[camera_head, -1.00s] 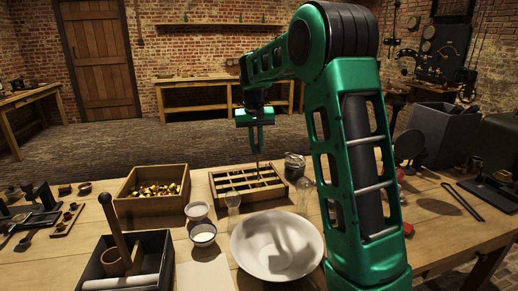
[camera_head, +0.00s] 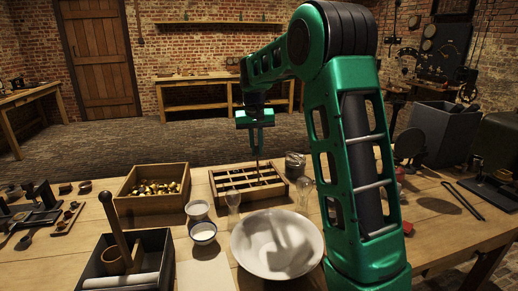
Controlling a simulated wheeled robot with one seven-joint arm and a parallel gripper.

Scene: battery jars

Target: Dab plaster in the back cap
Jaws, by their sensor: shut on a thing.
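My gripper (camera_head: 258,150) hangs over the slotted wooden tray (camera_head: 213,190) at the back middle of the table. It is shut on a thin dark stick-like tool (camera_head: 258,168), which points down with its tip at the tray's slats. Whether the tip touches anything is too small to tell. No cap can be made out clearly in the tray. Two small white bowls, one nearer (camera_head: 203,241) and one farther (camera_head: 197,217), stand left of the large white bowl (camera_head: 250,262). The nearer small bowl holds something pale.
A wooden box (camera_head: 127,206) of brass-coloured pieces stands left of the tray. A dark caddy (camera_head: 163,240) with an upright handle is at front left.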

